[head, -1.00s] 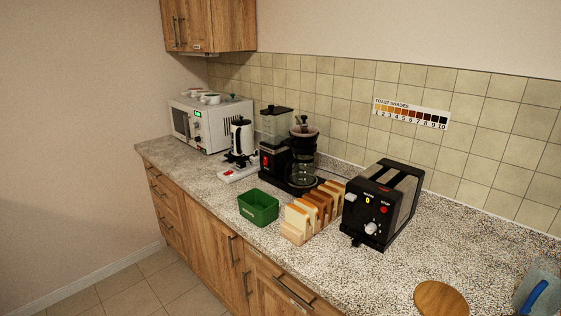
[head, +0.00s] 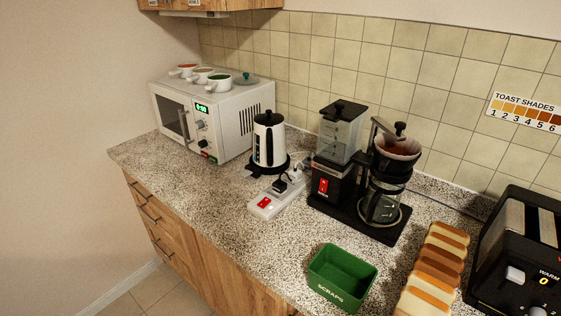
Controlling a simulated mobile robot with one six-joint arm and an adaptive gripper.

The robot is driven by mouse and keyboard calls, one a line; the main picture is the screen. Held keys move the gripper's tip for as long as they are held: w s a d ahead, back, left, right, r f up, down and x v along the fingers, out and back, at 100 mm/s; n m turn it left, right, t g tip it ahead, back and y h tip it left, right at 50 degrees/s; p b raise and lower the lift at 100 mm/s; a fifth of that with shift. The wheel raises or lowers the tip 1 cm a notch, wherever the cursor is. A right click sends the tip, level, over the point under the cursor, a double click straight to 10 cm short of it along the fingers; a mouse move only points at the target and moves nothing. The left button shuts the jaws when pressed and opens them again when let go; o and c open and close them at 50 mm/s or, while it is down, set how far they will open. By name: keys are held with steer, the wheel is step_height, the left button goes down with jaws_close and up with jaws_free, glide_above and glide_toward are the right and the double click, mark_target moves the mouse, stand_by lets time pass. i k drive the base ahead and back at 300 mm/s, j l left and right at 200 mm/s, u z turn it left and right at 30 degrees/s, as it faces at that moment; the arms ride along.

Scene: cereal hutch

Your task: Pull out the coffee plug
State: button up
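The coffee maker (head: 382,196) stands on the counter right of centre, black with a glass carafe and an open-topped filter basket. It shares a black base with a machine that has a red switch (head: 323,187). A white power strip (head: 270,203) with a red switch lies to its left. A black plug (head: 281,185) sits upright in the strip. A paler plug or fitting (head: 297,168) shows at the strip's far end. I cannot tell which one belongs to the coffee maker, as the cords are not clear. My gripper is not in view.
A kettle (head: 268,143) stands just behind the strip, with a microwave (head: 212,117) farther left. A green scraps bin (head: 342,278), bread slices (head: 437,265) and a black toaster (head: 520,250) stand in front and to the right. The counter (head: 225,205) left of the strip is clear.

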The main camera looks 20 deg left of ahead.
mark_target(279, 186)
steer(key=i+j, duration=0.1)
steer(key=j, duration=0.3)
steer(key=i+j, duration=0.15)
steer(key=j, duration=0.3)
steer(key=i+j, duration=0.1)
steer(key=j, duration=0.3)
steer(key=i+j, duration=0.15)
steer(key=j, duration=0.25)
steer(key=i+j, duration=0.1)
steer(key=j, duration=0.3)
steer(key=i+j+z, duration=0.1)
steer(key=j, duration=0.35)
